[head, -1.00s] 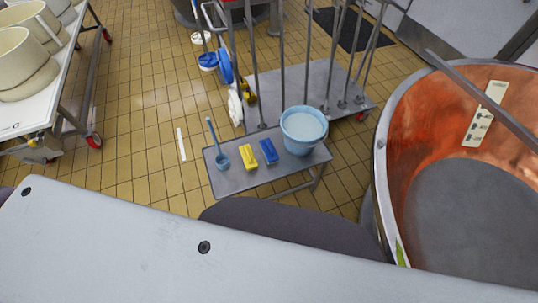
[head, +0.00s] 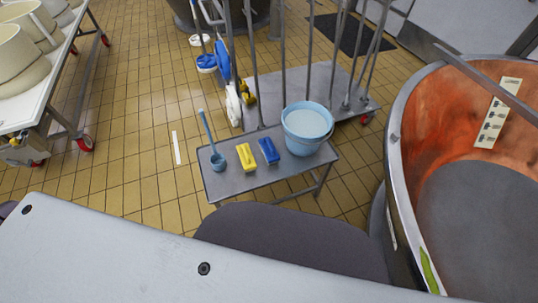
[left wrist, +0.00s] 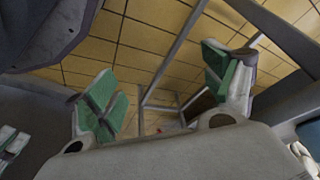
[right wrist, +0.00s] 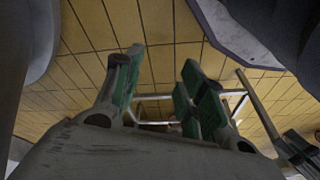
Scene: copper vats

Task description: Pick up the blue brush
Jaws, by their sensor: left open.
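The blue brush (head: 269,151) lies on a small grey metal table (head: 230,184), between a yellow brush (head: 246,157) on its left and a light blue bucket (head: 307,128) on its right. My grippers do not show in the head view. In the left wrist view my left gripper (left wrist: 165,95) is open and empty, its green-padded fingers wide apart above the tiled floor. In the right wrist view my right gripper (right wrist: 158,90) is open and empty, its fingers apart. The blue brush shows in neither wrist view.
A blue ladle (head: 217,160) stands at the table's left end. Behind is a grey cart (head: 290,85) with upright poles. A copper vat (head: 415,130) stands close on the right.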

